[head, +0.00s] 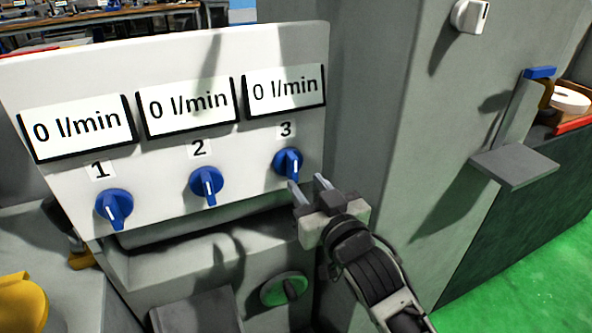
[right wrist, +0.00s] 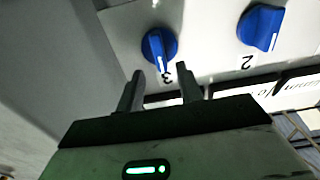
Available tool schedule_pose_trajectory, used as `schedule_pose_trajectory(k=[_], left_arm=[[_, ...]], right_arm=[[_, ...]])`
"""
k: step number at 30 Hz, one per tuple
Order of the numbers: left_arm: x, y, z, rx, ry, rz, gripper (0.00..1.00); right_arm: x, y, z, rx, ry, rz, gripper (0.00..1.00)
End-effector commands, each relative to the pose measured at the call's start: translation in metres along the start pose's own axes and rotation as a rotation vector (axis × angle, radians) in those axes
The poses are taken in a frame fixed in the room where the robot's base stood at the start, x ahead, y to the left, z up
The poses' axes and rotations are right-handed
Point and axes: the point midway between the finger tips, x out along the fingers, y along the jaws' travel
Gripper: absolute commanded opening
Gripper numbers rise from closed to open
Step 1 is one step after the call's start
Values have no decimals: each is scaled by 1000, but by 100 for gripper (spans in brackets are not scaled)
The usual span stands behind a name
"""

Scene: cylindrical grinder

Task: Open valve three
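Valve three (head: 288,163) is a blue round knob with a white pointer line, below the label 3 on a white panel (head: 160,60). Its pointer stands roughly upright in the head view, and its display (head: 285,88) reads 0 l/min. My right gripper (head: 308,186) is open, just below and right of the knob, its two fingers apart and nothing between them. In the right wrist view the knob (right wrist: 159,46) lies just beyond the fingertips (right wrist: 160,74), apparently not gripped. My left gripper is not in view.
Valve two (head: 206,184) and valve one (head: 114,207) are similar blue knobs to the left, with displays at 0 l/min. A green knob (head: 285,289) is lower on the machine. A grey column (head: 385,110) stands close on the right, with a small shelf (head: 514,166) beyond it.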

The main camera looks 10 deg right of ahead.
Motion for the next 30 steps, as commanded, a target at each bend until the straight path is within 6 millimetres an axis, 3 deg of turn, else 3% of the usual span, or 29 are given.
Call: schedule_pose_trajectory(k=[3, 9, 21, 22, 26, 30], left_arm=[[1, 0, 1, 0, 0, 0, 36], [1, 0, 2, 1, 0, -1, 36], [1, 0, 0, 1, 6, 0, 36], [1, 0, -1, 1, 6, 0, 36], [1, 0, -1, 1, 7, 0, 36], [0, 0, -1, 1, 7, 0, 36]], right_arm=[[25, 0, 0, -1, 2, 0, 36], [51, 0, 0, 1, 0, -1, 36], [59, 0, 1, 0, -1, 0, 36], [59, 0, 1, 0, -1, 0, 34], [59, 0, 1, 0, -1, 0, 0], [59, 0, 1, 0, -1, 0, 0]])
